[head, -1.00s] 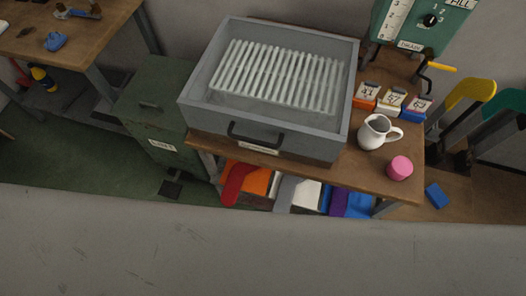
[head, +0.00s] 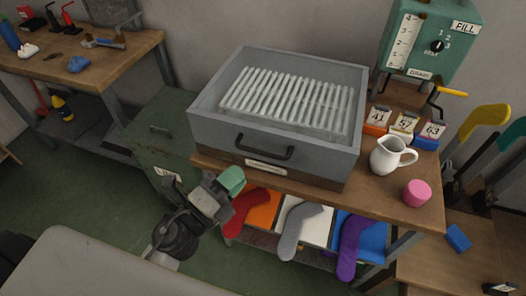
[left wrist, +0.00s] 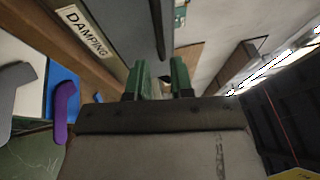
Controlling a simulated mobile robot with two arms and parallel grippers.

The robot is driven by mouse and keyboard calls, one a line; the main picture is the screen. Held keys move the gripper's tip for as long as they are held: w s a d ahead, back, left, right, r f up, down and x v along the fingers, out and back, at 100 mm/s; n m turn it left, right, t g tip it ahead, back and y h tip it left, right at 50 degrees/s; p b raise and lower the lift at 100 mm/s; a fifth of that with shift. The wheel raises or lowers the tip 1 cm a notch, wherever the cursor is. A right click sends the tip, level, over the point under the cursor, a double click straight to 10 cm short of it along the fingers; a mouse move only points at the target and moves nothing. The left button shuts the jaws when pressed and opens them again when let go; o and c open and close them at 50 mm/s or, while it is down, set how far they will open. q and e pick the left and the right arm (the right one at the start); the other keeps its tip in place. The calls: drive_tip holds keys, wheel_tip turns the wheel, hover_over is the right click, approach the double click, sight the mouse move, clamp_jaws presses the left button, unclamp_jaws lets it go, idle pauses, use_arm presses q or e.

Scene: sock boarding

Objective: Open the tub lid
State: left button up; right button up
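The grey tub (head: 225,135) sits on the wooden bench, with a ribbed rack showing inside it through what looks like a clear lid (head: 285,68). The lid appears closed. A black handle (head: 264,151) is on the tub's front, above a pale label. My left gripper (head: 233,180), with green fingers, is in front of and below the tub, left of the handle and apart from it. In the left wrist view its two fingers (left wrist: 161,82) stand apart with nothing clearly between them. A label reading DAMPING (left wrist: 85,30) shows at upper left there. My right gripper is not in view.
A white jug (head: 386,157) and a pink cylinder (head: 416,193) stand right of the tub, near numbered blocks (head: 403,123). A green fill unit (head: 432,40) is behind. Red, grey and purple socks (head: 350,245) hang from the lower shelf. A green cabinet (head: 150,150) is at left.

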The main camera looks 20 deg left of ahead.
sight(261, 152)
use_arm(q)
drive_tip(key=p+x, duration=0.2)
drive_tip(key=x, duration=0.6)
drive_tip(key=shift+w+d+p, duration=0.1)
drive_tip(key=shift+w+p, duration=0.15)
drive_tip(key=shift+p, duration=0.05)
clamp_jaws()
